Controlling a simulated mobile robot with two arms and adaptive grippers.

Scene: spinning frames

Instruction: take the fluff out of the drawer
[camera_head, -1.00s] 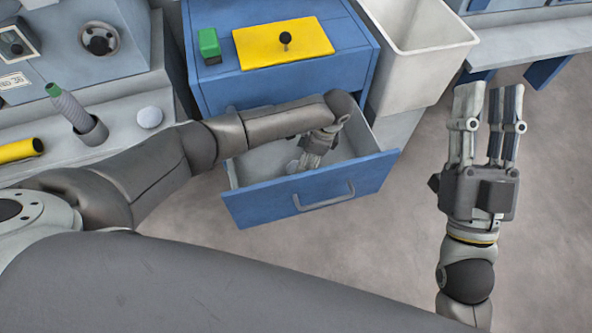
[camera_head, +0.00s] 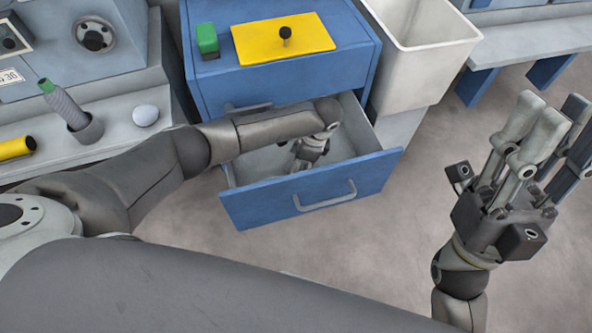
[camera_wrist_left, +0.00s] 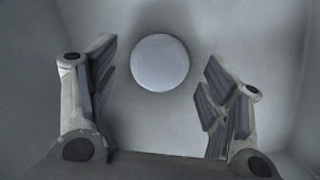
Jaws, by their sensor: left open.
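The blue drawer (camera_head: 270,200) is pulled out of the blue cabinet. My left gripper (camera_head: 302,162) reaches down inside it. In the left wrist view a pale grey, round thing (camera_wrist_left: 160,62), which looks like the fluff, lies on the drawer floor. It is between and a little beyond the two spread fingers, with gaps on both sides. In the head view my gripper and arm mostly hide it. My left gripper is open and empty. My right gripper (camera_head: 553,118) is raised at the right, fingers apart and empty, clear of the drawer.
On the cabinet top are a yellow plate (camera_head: 270,48) with a black knob and a green block (camera_head: 207,40). A white bin (camera_head: 425,55) stands right of the cabinet. A workbench at left holds a white rounded item (camera_head: 146,116). The floor at right is clear.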

